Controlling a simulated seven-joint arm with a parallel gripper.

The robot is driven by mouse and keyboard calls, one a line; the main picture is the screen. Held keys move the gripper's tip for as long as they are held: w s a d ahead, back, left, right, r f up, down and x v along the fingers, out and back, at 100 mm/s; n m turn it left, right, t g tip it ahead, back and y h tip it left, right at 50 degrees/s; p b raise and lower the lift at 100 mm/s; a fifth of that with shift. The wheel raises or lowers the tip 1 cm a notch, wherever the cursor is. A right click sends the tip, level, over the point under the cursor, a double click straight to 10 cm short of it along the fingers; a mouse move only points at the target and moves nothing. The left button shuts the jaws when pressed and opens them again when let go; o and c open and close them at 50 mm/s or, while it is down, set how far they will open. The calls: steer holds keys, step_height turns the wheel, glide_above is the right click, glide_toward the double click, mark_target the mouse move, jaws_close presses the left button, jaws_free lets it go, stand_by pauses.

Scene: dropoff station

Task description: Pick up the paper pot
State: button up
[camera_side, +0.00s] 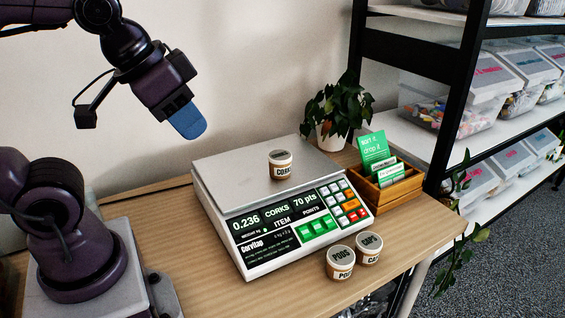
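Three small paper pots with printed lids are in view. One, marked CORKS (280,164), stands upright on the metal plate of the scale (232,180). The other two, marked PODS (340,263) and CAPS (368,248), stand side by side on the table in front of the scale's right corner. My gripper (188,121) has a blue fingertip and hangs in the air above and left of the scale, apart from all three pots. Only one finger shows clearly, so its opening cannot be made out. No pot is seen in it.
The scale's display reads 0.236, CORKS, 70 pts. A wooden box of cards (392,190) and a potted plant (334,110) stand right of and behind the scale. A black-framed shelf (455,90) with clear bins is at the right. The wooden table (215,275) is clear at front left.

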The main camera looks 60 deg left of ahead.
steer(key=o, duration=1.3)
steer(key=shift+c, duration=0.2)
steer(key=shift+w, duration=0.1)
